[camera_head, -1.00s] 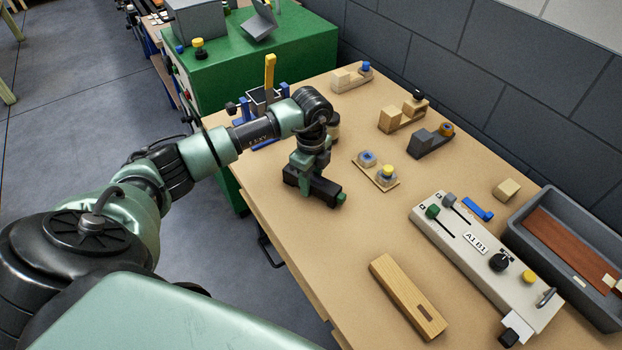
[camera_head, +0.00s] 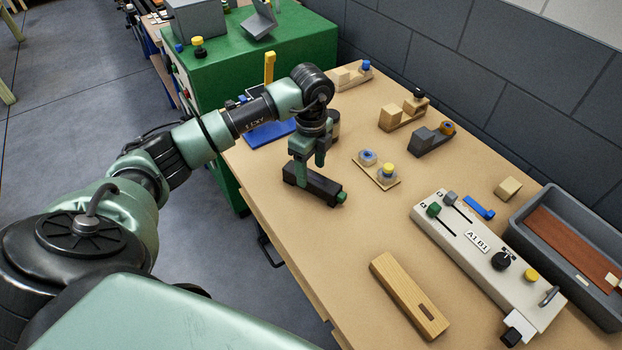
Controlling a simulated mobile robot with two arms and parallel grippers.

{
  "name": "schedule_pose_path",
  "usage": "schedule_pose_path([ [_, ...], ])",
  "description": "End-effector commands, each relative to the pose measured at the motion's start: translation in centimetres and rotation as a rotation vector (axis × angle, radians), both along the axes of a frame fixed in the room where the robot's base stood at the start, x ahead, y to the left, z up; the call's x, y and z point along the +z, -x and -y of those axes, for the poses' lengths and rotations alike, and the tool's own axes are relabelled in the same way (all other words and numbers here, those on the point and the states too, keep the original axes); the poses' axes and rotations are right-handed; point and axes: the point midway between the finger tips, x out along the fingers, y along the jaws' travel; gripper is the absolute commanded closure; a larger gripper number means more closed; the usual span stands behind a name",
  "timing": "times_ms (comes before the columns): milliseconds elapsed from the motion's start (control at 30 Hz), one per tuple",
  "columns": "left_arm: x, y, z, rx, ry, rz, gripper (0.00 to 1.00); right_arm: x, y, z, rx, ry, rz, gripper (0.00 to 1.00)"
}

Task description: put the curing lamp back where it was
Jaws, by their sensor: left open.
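A black bar with a green end, which looks like the curing lamp (camera_head: 322,188), lies on the wooden table near its left edge. My left gripper (camera_head: 308,164) is just above it, fingers pointing down and spread. The fingers overlap the lamp's back part in the picture, so I cannot tell whether they touch it. My right gripper is out of view.
A small tray (camera_head: 361,164) with two knobbed pieces sits right of the lamp. A blue base (camera_head: 268,135) stands behind my arm. A grey control panel (camera_head: 470,260), wooden block (camera_head: 408,295) and grey bin (camera_head: 516,226) are at the right. Table between is clear.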

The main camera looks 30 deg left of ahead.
Motion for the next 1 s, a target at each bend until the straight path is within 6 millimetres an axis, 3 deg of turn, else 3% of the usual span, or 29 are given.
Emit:
schedule_pose_path([
  [200,4.6,-0.1,0.0,0.0,-0.001,0.006,0.4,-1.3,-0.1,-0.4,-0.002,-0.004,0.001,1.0],
  [400,7.2,-0.1,0.0,0.0,0.0,0.003,0.4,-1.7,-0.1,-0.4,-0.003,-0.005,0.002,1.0],
  [1000,7.8,0.0,0.0,0.0,0.0,0.0,0.4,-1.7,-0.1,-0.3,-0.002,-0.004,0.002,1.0],
])
